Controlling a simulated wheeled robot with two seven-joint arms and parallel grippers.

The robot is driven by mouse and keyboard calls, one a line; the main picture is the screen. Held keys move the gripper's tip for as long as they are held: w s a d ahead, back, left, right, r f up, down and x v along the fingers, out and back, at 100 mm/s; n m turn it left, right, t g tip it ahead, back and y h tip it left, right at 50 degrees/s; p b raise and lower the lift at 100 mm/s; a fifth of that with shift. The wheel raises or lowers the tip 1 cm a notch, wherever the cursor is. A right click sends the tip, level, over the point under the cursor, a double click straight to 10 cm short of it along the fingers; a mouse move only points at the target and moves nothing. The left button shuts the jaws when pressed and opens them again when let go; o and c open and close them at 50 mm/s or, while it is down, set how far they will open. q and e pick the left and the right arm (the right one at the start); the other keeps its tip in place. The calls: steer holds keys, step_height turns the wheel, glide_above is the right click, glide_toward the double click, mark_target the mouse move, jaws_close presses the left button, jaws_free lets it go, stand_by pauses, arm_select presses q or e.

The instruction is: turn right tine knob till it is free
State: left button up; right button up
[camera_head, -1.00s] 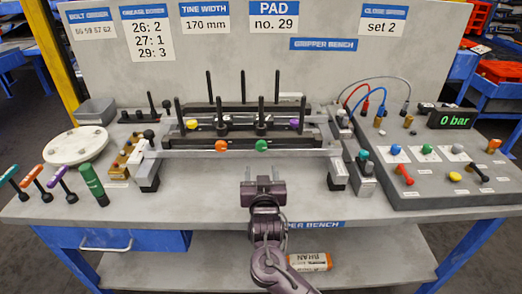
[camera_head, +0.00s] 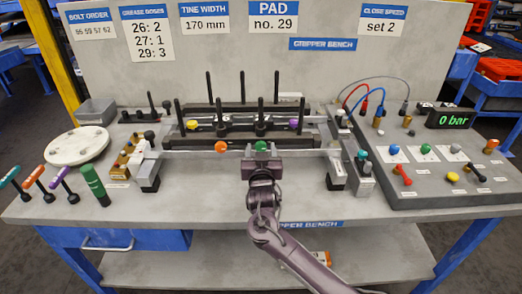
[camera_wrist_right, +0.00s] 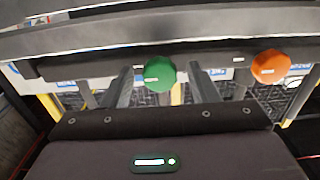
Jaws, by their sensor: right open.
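The green knob (camera_head: 261,146) is at the right of the front rail of the gripper frame on the bench, and the orange knob (camera_head: 221,147) is to its left. My right gripper (camera_head: 261,157) is open at the green knob, in front of the rail. In the right wrist view the green knob (camera_wrist_right: 160,75) sits between the two spread fingers, with a gap on each side. The orange knob (camera_wrist_right: 270,67) is outside the fingers, to the right there. My left gripper is not in view.
Black upright tines (camera_head: 242,88) rise behind the rail. Yellow (camera_head: 191,124) and purple (camera_head: 294,123) knobs sit farther back. A control panel (camera_head: 440,185) is at right, and coloured-handled tools (camera_head: 30,178) are at left. The bench front is largely clear.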

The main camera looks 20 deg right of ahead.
steer(key=c, duration=1)
steer(key=shift+o, duration=0.2)
steer(key=n+p, duration=0.2)
steer(key=n, duration=0.1)
steer(key=shift+r+n+p, duration=0.15)
steer(key=shift+n+p, duration=0.15)
steer(key=shift+n, duration=0.1)
steer(key=n+p, duration=0.3)
steer(key=n, duration=0.2)
steer(key=shift+n, duration=0.3)
steer(key=n+p, duration=0.3)
steer(key=n, duration=0.3)
steer(key=n+p, duration=0.1)
steer(key=n, duration=0.2)
steer(key=shift+n+p, duration=0.3)
steer(key=shift+n, duration=0.1)
steer(key=shift+n+p, duration=0.55)
steer(key=shift+n, duration=0.95)
steer(key=shift+f, duration=0.2)
